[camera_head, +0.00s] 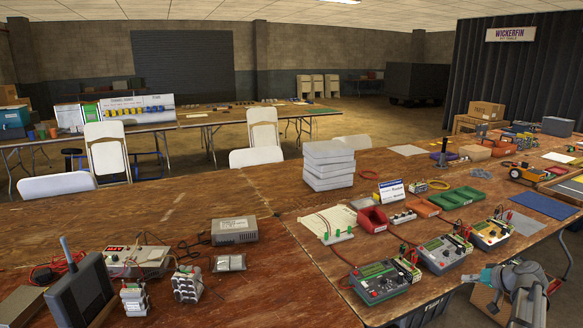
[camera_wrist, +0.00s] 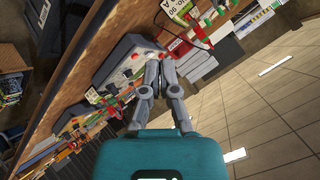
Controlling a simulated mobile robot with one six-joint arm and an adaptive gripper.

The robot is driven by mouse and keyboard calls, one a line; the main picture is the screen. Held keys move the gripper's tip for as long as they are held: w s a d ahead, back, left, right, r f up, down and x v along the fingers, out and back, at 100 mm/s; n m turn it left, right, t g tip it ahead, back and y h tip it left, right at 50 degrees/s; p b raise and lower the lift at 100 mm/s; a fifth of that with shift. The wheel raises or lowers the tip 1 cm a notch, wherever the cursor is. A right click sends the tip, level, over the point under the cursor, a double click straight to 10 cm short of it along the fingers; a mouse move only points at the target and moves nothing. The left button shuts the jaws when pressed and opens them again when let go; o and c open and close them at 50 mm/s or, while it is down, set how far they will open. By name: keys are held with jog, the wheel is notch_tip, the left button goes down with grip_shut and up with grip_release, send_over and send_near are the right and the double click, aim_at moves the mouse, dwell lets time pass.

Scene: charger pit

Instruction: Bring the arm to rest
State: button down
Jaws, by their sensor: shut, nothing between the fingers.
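My arm (camera_head: 515,285) shows at the lower right of the head view, grey with a teal part. It stands by the table's near edge, in front of the right-hand charger units. In the wrist view my gripper (camera_wrist: 161,57) is shut and empty, its two grey fingers close together at the tips. A grey charger unit (camera_wrist: 125,62) with coloured buttons lies behind the fingers in that view; I cannot tell the gap.
The wooden table (camera_head: 250,285) fills the foreground. Near my arm stand three chargers (camera_head: 380,282) (camera_head: 443,253) (camera_head: 491,234) and a blue mat (camera_head: 543,205). A cardboard box (camera_head: 490,303) is below the table edge. Stacked grey boxes (camera_head: 328,165) stand mid-table.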

jog(key=s+a+f+n+g+h, duration=0.1)
jog(key=s+a+f+g, duration=0.15)
jog(key=a, duration=1.05)
jog(key=s+a+f+n+g, duration=0.1)
jog(key=s+a+f+g, duration=0.2)
jog(key=a, duration=1)
jog(key=s+a+f+n+g+h, duration=0.1)
jog(key=s+a+g+h, duration=0.1)
jog(key=s+a, duration=0.5)
jog(key=s+a+f+g+h, duration=0.15)
jog(key=s+a, duration=0.25)
jog(key=a, duration=0.4)
notch_tip(320, 180, up, 13)
jog(key=p, duration=1.3)
jog(key=shift+w+h, duration=0.15)
jog(key=shift+h, duration=0.3)
jog(key=shift+a, duration=0.15)
